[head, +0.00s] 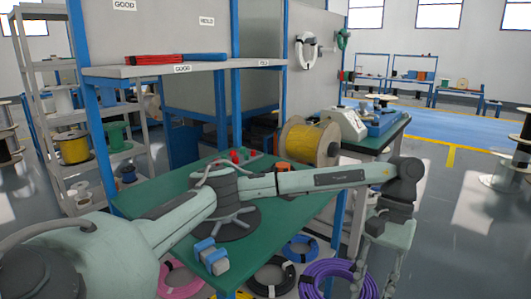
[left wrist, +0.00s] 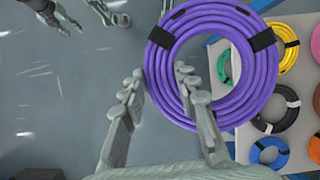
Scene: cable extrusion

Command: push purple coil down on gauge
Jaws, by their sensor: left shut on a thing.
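The purple coil (head: 318,276) hangs in front of the green table's right end, with black bands around it. It fills the upper middle of the left wrist view (left wrist: 262,92). My left gripper (head: 368,280) is shut on its near side; in the left wrist view the fingers (left wrist: 158,88) straddle the coil's left part. A dark grey stand with arms spread over a round base (head: 228,212) is on the green table, partly behind my arm; it may be the gauge. Dark finger-like parts at the left wrist view's top left look like my right gripper (left wrist: 92,16); its opening is unclear.
The green table (head: 165,190) carries a blue-and-grey device (head: 211,257) at its front and small coloured knobs behind. Pink (head: 180,283), black (head: 270,283) and blue (head: 300,249) coils lie on a lower shelf. A yellow spool (head: 306,140) stands behind.

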